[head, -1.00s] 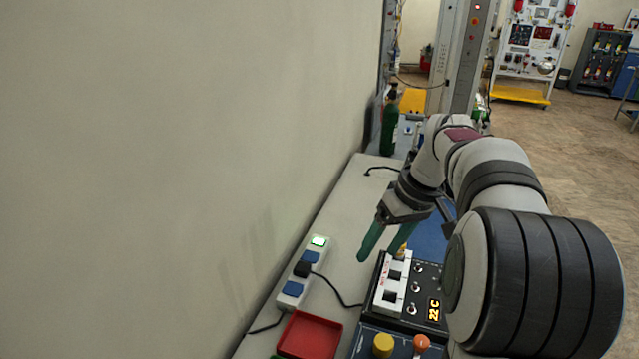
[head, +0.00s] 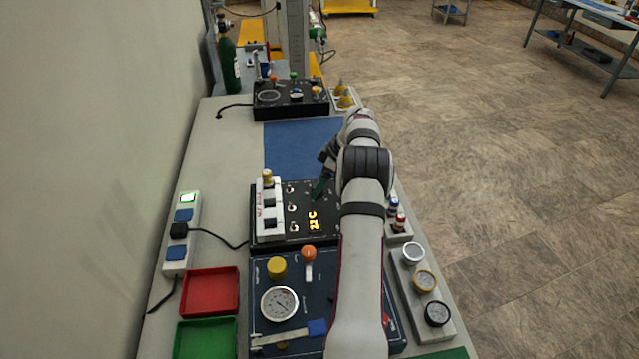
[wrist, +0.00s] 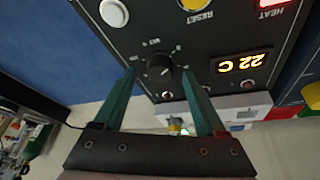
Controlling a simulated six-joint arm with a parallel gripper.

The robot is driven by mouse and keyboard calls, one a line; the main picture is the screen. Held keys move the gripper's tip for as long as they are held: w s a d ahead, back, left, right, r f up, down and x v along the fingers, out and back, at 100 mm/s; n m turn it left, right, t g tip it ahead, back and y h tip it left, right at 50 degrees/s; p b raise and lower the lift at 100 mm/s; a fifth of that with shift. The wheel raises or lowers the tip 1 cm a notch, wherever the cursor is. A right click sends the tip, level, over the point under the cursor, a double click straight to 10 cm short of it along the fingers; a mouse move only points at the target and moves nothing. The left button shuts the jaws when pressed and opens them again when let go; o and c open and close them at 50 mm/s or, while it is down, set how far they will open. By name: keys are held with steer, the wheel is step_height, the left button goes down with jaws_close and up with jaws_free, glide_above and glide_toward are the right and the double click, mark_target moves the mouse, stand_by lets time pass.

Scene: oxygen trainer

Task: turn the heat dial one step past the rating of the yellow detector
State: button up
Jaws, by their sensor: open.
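A black panel (head: 303,228) carries an orange display (head: 312,221) reading 22 C, which also shows in the wrist view (wrist: 242,62). In the wrist view a black dial (wrist: 160,69) with a pointer and small scale marks sits between the green fingertips of my gripper (wrist: 158,74). The fingers are open on either side of it, and I cannot tell whether they touch it. In the head view my gripper (head: 321,188) is over the panel and the dial is not clear. A yellow-topped piece (head: 267,176), possibly the yellow detector, stands at a white block (head: 270,224); its rating is not readable.
A red HEAT light (wrist: 275,4), a yellow RESET button (wrist: 191,3) and a white button (wrist: 114,12) are near the dial. Blue and red-banded pieces (head: 393,204) stand right of the panel. A gauge panel (head: 262,310) and red tray (head: 210,292) are nearer.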

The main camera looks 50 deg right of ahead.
steer(key=shift+w+f, duration=0.2)
steer(key=shift+f, duration=0.25)
steer(key=shift+c, duration=0.2)
jaws_close()
